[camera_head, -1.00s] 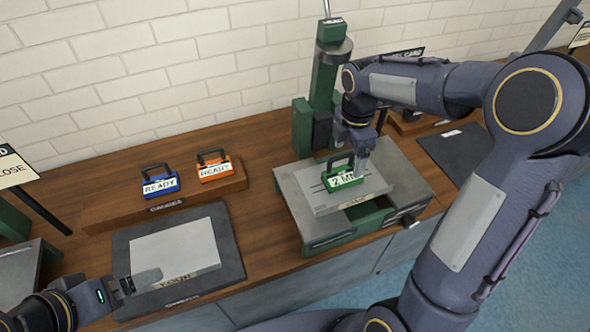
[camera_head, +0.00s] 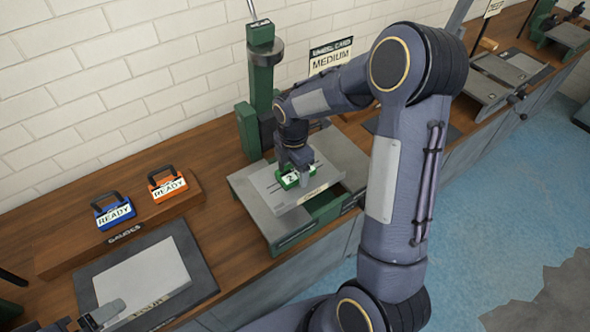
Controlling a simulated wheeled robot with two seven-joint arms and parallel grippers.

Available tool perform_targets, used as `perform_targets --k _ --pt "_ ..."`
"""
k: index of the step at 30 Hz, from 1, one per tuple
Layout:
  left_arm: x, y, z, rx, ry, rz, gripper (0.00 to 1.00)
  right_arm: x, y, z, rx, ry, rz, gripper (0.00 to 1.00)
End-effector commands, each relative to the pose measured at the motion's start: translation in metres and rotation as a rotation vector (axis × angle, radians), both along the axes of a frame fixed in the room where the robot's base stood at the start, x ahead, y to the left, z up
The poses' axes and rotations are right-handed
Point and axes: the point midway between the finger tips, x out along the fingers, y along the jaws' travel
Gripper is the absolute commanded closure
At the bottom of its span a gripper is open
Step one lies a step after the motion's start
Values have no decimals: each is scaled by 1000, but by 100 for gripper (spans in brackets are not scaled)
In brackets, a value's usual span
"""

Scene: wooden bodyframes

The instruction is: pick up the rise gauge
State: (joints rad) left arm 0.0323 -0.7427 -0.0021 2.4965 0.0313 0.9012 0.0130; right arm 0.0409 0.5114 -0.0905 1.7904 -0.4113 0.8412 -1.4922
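A green gauge block (camera_head: 287,181) with a white label showing a "2" sits on the light plate of the green-and-grey machine (camera_head: 325,212). My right gripper (camera_head: 295,172) is down over this block, pointing downward, and hides its handle. Its fingers look to be on either side of the handle, but whether they grip is hidden. Blue (camera_head: 113,212) and orange (camera_head: 167,186) gauges with handles and READY labels stand on the wooden rack at left. My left gripper (camera_head: 102,316) shows only partly at the lower left, near the grey plate.
The wooden rack (camera_head: 125,240) is marked GAUGES. A light grey plate (camera_head: 145,280) lies on a dark mat in front of it. A green column (camera_head: 262,80) rises behind the machine. A MEDIUM card (camera_head: 331,58) stands behind, and another machine (camera_head: 505,80) is farther right.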

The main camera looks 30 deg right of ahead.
Motion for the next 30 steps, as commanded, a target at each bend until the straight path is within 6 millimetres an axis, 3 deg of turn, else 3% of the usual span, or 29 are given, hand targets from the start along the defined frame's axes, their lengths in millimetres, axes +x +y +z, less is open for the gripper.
perform_targets --k 1,11,22,28,30 --pt "0 0 0 0 0 0 0 0 0 0 0 0 0 34" --pt "0 0 0 0 0 0 0 0 0 1 0 -1 0 75" --pt "0 0 -1 0 0 0 0 1 0 8 0 -2 0 75" --pt "0 0 -4 0 0 0 0 0 0 36 1 -7 -1 75" --pt "0 0 -8 0 0 0 0 -13 -1 47 1 -7 -2 75"
